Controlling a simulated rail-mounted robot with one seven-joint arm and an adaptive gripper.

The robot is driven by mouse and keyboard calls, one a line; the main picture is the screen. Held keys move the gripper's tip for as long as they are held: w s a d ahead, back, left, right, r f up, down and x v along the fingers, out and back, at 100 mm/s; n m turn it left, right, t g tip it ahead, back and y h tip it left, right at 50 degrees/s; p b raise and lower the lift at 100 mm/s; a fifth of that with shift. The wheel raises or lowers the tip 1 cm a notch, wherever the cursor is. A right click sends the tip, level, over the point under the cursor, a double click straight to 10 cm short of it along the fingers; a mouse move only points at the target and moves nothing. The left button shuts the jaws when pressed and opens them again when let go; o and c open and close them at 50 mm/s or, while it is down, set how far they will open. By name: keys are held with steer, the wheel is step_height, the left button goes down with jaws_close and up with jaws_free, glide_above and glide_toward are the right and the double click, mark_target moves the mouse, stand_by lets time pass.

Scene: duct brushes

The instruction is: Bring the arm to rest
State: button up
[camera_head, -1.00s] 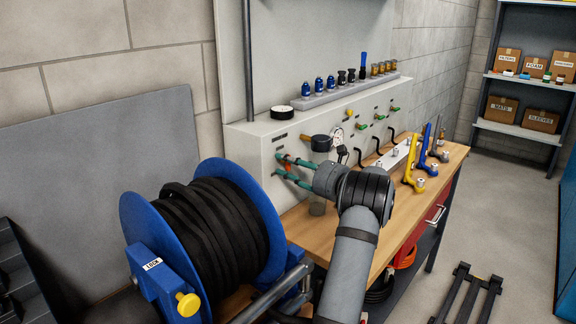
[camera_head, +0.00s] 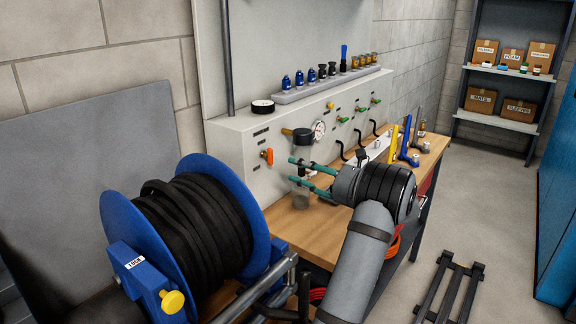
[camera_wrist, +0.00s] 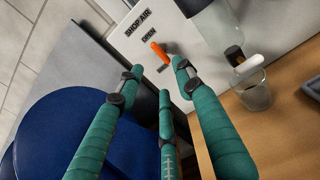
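My gripper (camera_head: 297,172) has three teal fingers. They are spread apart with nothing between them, so it is open and empty. In the head view it points left toward the grey panel, in front of the glass cup (camera_head: 301,196). The orange handle also shows on the panel in the head view (camera_head: 267,155), clear of the fingers. My arm reaches up from the bottom of the head view.
A blue hose reel (camera_head: 115,215) with black hose stands left of the arm. A clear bowl (camera_wrist: 207,24) hangs above the cup on the wooden bench (camera_head: 322,236). Yellow and blue tools (camera_head: 404,139) stand further along. A black frame (camera_head: 451,287) lies on the floor.

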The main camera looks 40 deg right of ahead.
mark_target(271, 159)
steer(key=shift+s, duration=0.5)
steer(key=shift+w, duration=0.1)
steer(key=x, duration=1.1)
steer(key=shift+w, duration=0.5)
steer(key=shift+m+p, duration=0.3)
steer(key=shift+p, duration=0.05)
steer(key=shift+s, duration=0.1)
